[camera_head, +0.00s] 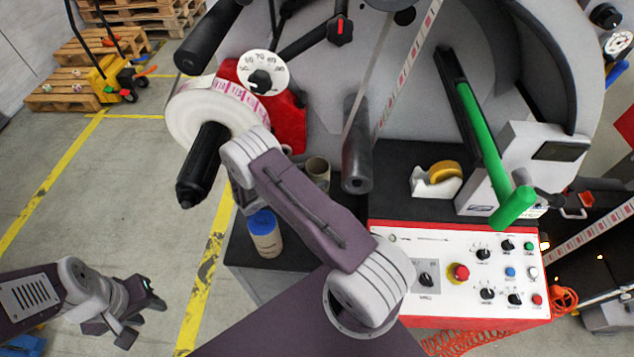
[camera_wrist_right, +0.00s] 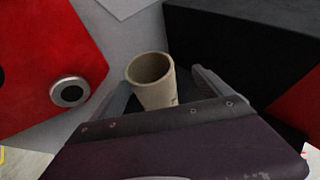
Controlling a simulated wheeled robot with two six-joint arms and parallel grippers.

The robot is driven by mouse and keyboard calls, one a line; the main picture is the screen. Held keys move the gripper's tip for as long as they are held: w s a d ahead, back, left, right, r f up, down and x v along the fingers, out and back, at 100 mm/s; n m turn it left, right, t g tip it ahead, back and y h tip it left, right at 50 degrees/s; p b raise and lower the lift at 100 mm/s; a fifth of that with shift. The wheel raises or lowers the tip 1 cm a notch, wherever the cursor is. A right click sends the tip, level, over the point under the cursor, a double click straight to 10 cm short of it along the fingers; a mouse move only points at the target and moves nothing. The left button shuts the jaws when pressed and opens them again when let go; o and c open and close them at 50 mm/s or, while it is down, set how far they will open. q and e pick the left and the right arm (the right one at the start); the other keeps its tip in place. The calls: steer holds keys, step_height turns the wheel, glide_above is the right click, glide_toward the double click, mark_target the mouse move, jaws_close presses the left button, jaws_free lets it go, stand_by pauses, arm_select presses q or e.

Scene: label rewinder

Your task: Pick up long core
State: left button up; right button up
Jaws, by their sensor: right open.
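A beige cardboard core (camera_head: 318,168) stands upright on the dark side surface of the machine, partly hidden behind my right arm. In the right wrist view the hollow core (camera_wrist_right: 155,88) shows its open top. My right gripper (camera_wrist_right: 160,78) is open, with one finger on each side of the core in that view. I cannot tell whether the fingers touch it. In the head view the right gripper is hidden behind its own arm. My left gripper (camera_head: 142,312) hangs over the floor at the lower left, away from the core, and its jaw opening is unclear.
A blue-capped beige container (camera_head: 264,234) stands near the core. A white label roll (camera_head: 190,112) sits on a black spindle (camera_head: 203,165). A dark roller (camera_head: 357,160), tape dispenser (camera_head: 437,179) and control panel (camera_head: 460,272) are to the right.

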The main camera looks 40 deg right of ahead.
mark_target(326, 165)
steer(key=shift+w+d+f+h, duration=0.2)
steer(key=shift+w+d, duration=0.1)
steer(key=shift+w, duration=0.2)
steer(key=shift+w+d+f+h, duration=0.2)
steer(key=shift+w+d, duration=0.1)
steer(key=shift+w, duration=0.2)
steer(key=shift+w+f, duration=0.1)
steer(key=shift+w, duration=0.2)
steer(key=p+x, duration=0.1)
steer(key=x, duration=0.6)
steer(key=shift+s+p, duration=0.15)
steer(key=shift+p, duration=0.25)
steer(key=shift+d, duration=0.2)
arm_select(q)
steer(key=shift+w+a+r, duration=0.1)
steer(key=shift+w+r, duration=0.3)
steer(key=shift+w, duration=0.3)
arm_select(e)
steer(key=shift+s, duration=0.15)
steer(key=shift+c, duration=0.3)
